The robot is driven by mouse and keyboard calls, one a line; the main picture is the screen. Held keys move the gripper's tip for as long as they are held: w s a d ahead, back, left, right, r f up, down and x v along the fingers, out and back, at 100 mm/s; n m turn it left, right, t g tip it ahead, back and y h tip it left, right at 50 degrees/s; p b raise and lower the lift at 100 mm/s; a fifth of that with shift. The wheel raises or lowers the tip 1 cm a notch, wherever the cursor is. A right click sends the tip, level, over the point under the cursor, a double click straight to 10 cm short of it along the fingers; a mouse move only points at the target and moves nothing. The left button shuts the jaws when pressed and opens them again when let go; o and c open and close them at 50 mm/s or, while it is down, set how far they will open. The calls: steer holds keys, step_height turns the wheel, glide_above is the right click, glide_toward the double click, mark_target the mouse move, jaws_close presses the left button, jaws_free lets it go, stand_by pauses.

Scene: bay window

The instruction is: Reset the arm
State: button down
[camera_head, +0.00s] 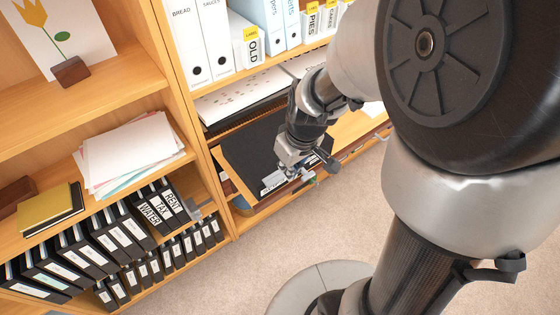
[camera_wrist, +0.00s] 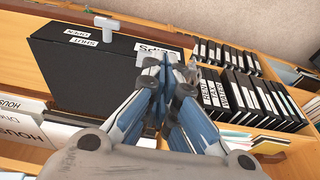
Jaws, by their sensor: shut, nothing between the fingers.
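My gripper (camera_head: 296,176) hangs in front of the bookcase at the end of my arm, which comes in from the right in the head view. In the wrist view my gripper (camera_wrist: 172,66) points toward the shelves, its fingers closed together with nothing held. Behind it is a large black box file (camera_head: 255,150) on a shelf, which also shows in the wrist view (camera_wrist: 88,72). The gripper overlaps the box's label in both views. I cannot tell whether it touches the box.
The wooden bookcase (camera_head: 202,152) fills the left and back. Black binders (camera_head: 105,232) stand on the lower left shelf, with loose papers (camera_head: 130,150) above. White binders (camera_head: 212,35) stand on the upper shelf. The beige carpet (camera_head: 345,210) in front is clear around my base.

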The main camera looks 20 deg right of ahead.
steer(key=s+a+r+m+t, duration=0.1)
steer(key=s+r+m+t, duration=0.1)
steer(key=s+r, duration=1.2)
steer(key=shift+s+a+r+m+h, duration=0.4)
steer(key=shift+s+m, duration=0.1)
steer(key=shift+m, duration=0.3)
steer(key=shift+d, duration=0.1)
